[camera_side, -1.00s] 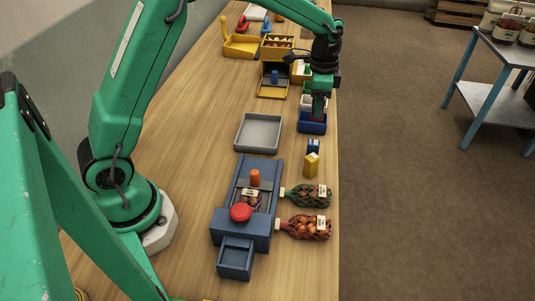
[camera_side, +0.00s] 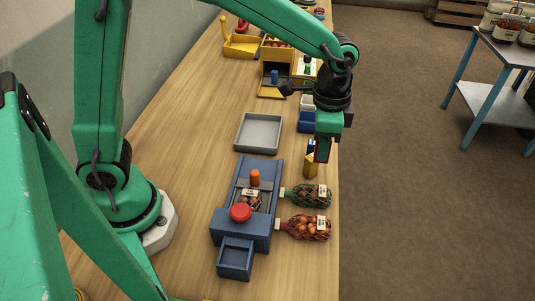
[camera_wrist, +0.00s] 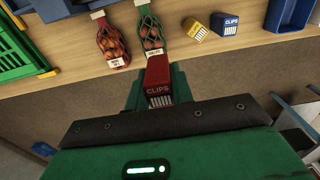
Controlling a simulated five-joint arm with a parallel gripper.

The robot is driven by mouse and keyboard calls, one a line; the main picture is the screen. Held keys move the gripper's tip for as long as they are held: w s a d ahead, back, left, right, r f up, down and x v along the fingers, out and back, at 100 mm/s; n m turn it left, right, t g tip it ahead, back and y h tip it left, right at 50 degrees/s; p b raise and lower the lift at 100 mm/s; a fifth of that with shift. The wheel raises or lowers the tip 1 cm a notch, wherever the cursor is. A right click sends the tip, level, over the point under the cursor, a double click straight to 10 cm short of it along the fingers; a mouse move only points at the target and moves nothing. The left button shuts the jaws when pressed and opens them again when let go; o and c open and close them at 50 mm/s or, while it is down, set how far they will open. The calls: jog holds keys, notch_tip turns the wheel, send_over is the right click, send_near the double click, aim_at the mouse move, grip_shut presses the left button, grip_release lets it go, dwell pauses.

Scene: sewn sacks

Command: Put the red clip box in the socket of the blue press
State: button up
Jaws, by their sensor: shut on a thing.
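The red clip box (camera_wrist: 158,78), labelled CLIPS, is between the fingers of my gripper (camera_wrist: 155,92) in the wrist view. In the side view my gripper (camera_side: 323,150) hangs over the table's right edge, with only a little of the red box showing. The blue press (camera_side: 262,228) is on the table to the lower left of my gripper. It has a red button, an orange knob, a netted sack in its middle and an open tray at its near end. Which recess is the socket I cannot tell. In the wrist view the press shows only partly at the top left (camera_wrist: 65,8).
A yellow clip box (camera_side: 310,170) and a blue clip box (camera_wrist: 224,22) stand near my gripper. Two netted sacks, green (camera_side: 308,196) and red (camera_side: 305,228), lie right of the press. A grey tray (camera_side: 237,146) is behind it. A blue bin (camera_side: 305,126) is farther back.

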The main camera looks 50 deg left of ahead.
jog(key=s+d, duration=0.3)
jog(key=s, duration=0.4)
jog(key=s+d, duration=0.3)
jog(key=s, duration=0.5)
jog(key=shift+s+a+f, duration=0.25)
jog(key=shift+s+f, duration=0.55)
jog(key=shift+s, duration=0.95)
jog(key=shift+s+a+f, duration=0.25)
jog(key=shift+s+f, duration=0.55)
jog(key=shift+s, duration=0.9)
jog(key=shift+s+a+f, duration=0.25)
jog(key=shift+s+f, duration=0.55)
jog(key=shift+s, duration=0.95)
jog(key=shift+f, duration=1.75)
jog(key=shift+f, duration=0.15)
jog(key=o, duration=1)
